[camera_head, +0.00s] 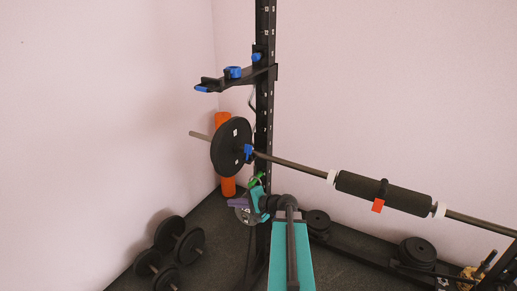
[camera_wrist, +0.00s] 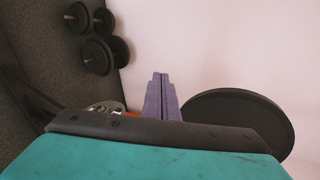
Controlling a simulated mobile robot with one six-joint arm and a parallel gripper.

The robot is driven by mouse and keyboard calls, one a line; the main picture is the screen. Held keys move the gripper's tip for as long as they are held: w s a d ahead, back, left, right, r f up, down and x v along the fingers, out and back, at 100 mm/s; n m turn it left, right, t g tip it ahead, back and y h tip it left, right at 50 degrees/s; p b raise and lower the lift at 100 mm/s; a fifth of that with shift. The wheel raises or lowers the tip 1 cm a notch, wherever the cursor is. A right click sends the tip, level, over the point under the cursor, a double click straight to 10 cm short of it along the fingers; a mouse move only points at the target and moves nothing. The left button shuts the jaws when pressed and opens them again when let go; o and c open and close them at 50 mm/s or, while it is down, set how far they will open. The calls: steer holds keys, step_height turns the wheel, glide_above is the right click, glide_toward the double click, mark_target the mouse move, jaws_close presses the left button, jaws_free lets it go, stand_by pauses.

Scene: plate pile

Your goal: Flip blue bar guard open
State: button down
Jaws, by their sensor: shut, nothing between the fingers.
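A small blue piece (camera_head: 248,151), which looks like the bar guard, sits at the barbell (camera_head: 300,166) beside the black plate (camera_head: 228,146), where the bar meets the rack upright. I cannot tell how far it is open. My gripper (camera_head: 236,203), with purple fingers, is below the plate and left of the upright, apart from the blue piece. In the wrist view the purple fingers (camera_wrist: 161,90) are together and empty, pointing at the pink wall. The black plate (camera_wrist: 240,115) is right of them there. The blue piece is not visible in the wrist view.
A black rack arm (camera_head: 235,80) with blue parts juts from the upright (camera_head: 264,110) above the bar. An orange roller (camera_head: 228,187) stands behind the plate. Dumbbells (camera_head: 178,240) lie on the floor at left, and plates (camera_head: 417,250) at right. Open air lies left of the plate.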

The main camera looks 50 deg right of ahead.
mark_target(248, 153)
steer(key=s+d+r+m+t+h, duration=0.1)
steer(key=s+d+r, duration=0.1)
steer(key=d+r, duration=0.3)
steer(key=s+d+r+m+t+h+p, duration=0.1)
steer(key=s+d+r+h, duration=0.1)
steer(key=d+r, duration=0.3)
steer(key=s+d+r+m+t+h, duration=0.1)
steer(key=s+d+r+m+t, duration=0.1)
steer(key=d+r, duration=0.4)
steer(key=shift+s+r+h, duration=0.3)
steer(key=shift+s+r, duration=0.1)
steer(key=shift+r, duration=0.2)
steer(key=shift+w+p, duration=0.1)
steer(key=shift+p, duration=0.2)
steer(key=w+f+p, duration=0.1)
steer(key=w+p, duration=0.2)
steer(key=w, duration=0.6)
steer(key=shift+w+d, duration=0.4)
steer(key=shift+d, duration=0.1)
